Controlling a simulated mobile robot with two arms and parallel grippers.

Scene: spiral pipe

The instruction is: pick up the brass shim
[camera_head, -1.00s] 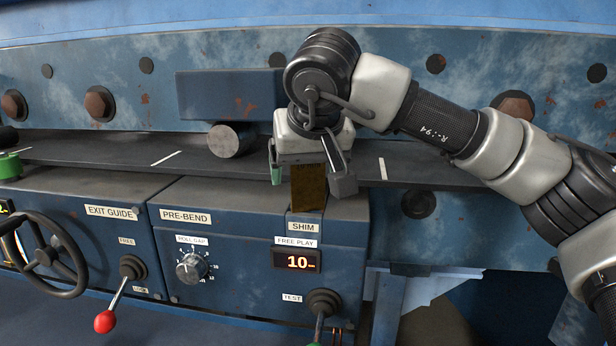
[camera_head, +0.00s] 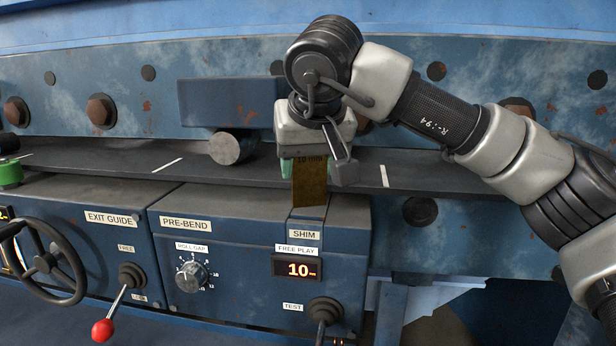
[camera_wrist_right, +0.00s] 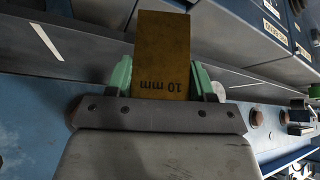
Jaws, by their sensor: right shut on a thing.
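The brass shim (camera_head: 309,186) is a flat brown-gold plate marked "10 mm". It hangs from my right gripper (camera_head: 308,166) above the slot area by the SHIM label (camera_head: 304,234). In the right wrist view the shim (camera_wrist_right: 162,50) stands between the green fingertips of my right gripper (camera_wrist_right: 165,82), which are shut on it. Its lower end overlaps the top of the console in the head view, and I cannot tell whether it still touches there. My left gripper is not in view.
The blue console (camera_head: 240,255) carries a roll gap knob (camera_head: 192,276), a red-knobbed lever (camera_head: 103,330), a test lever (camera_head: 324,310) and a display (camera_head: 297,267). A dark ledge (camera_head: 430,180) runs behind. A grey cylinder (camera_head: 228,146) lies left of my gripper.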

